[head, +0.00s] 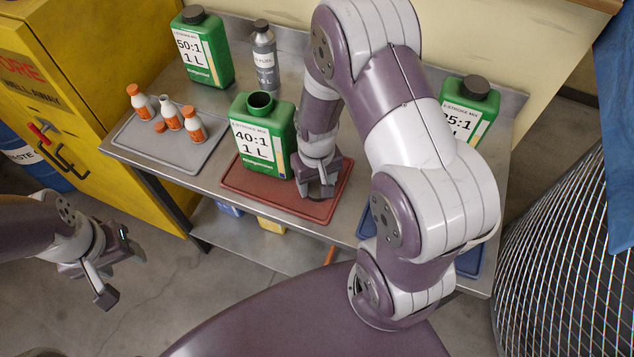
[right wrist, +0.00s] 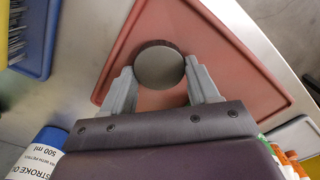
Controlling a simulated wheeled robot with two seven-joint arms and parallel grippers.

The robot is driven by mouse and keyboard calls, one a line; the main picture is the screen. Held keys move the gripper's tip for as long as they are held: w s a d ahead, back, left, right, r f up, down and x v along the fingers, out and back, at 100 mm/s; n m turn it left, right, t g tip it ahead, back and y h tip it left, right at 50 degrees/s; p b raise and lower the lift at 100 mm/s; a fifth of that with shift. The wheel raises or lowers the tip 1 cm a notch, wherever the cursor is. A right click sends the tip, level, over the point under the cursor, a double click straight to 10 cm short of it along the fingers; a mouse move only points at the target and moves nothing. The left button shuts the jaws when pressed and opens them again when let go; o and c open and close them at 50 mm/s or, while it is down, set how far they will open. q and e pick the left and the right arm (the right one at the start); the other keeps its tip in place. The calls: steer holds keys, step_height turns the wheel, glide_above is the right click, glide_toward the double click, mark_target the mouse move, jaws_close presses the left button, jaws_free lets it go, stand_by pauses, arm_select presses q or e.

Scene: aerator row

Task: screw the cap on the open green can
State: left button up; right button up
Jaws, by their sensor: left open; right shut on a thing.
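The open green can (head: 262,140), labelled 40:1, stands upright with its dark neck bare on the red tray (head: 233,181). My right gripper (head: 318,188) is low over the tray's right part, just right of the can. It is shut on a round dark cap (right wrist: 159,66), which shows between its two fingers in the right wrist view, above the red tray (right wrist: 135,40). Whether the cap touches the tray is hard to tell. My left gripper (head: 119,271) is open and empty, out over the floor left of the bench.
Capped green cans stand at the back left (head: 203,50) and back right (head: 468,108), with a grey bottle (head: 264,55) between. A blue-and-white bottle (right wrist: 38,152) shows in the right wrist view.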

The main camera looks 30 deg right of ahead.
mark_target(315, 188)
steer(key=r, duration=0.4)
steer(key=shift+s+a+r, duration=0.25)
steer(key=shift+a, duration=0.05)
steer(key=s+a+r, duration=0.6)
steer(key=s, duration=0.2)
steer(key=shift+s+a+r, duration=0.2)
steer(key=shift+s+a, duration=0.05)
steer(key=shift+a, duration=0.15)
steer(key=shift+w, duration=0.1)
